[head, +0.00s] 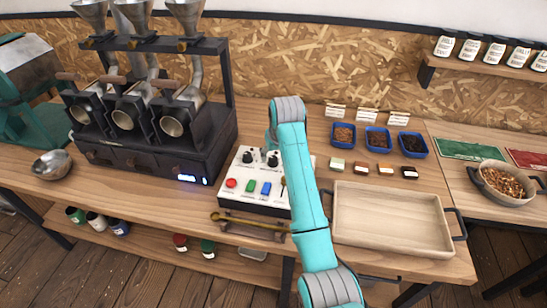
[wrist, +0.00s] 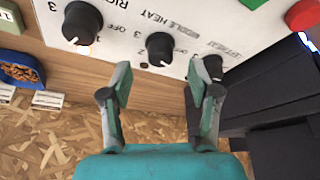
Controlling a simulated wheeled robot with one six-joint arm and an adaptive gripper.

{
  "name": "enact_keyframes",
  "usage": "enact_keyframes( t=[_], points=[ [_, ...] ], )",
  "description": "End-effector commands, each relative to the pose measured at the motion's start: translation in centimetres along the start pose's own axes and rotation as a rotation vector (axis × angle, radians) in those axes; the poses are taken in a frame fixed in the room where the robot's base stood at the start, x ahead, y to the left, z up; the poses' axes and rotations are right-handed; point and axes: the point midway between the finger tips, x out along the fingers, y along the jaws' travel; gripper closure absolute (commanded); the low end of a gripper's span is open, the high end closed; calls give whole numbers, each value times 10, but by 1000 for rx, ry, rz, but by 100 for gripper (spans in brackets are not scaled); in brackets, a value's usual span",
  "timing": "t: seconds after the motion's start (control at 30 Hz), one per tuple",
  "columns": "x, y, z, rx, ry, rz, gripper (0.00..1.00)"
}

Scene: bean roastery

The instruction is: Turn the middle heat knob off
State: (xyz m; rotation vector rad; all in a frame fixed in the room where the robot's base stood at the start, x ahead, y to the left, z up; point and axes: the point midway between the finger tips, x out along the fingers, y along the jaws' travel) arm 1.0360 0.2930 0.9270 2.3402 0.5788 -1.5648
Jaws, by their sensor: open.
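The white control panel (wrist: 120,25) fills the top of the wrist view and appears upside down there. Its middle heat knob (wrist: 160,45) is black and round, with numbers and OFF printed around it; I cannot make out its pointer setting. My gripper (wrist: 165,78) is open and empty, its two fingers spread just short of that knob, one toward each side. The right heat knob (wrist: 83,22) is left of it and the left heat knob (wrist: 212,68) is partly behind a fingertip. In the head view my arm covers the panel's (head: 240,198) right side and hides the gripper.
The panel also carries a red button (head: 231,183), a green switch (head: 250,186) and a blue switch (head: 266,188). A dark roaster (head: 150,155) stands left. Blue bowls (head: 378,140) and a wooden tray (head: 390,218) lie right. A brass scoop (head: 245,220) lies in front.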

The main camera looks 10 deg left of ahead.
Motion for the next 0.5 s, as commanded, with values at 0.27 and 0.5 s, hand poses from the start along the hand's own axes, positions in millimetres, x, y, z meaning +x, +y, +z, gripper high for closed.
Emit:
enact_keyframes(
  t=[0.27, 0.5],
  points=[
    [32, 0, 0, 0, 0, 0, 39],
    [37, 0, 0, 0, 1, 0, 39]
  ],
)
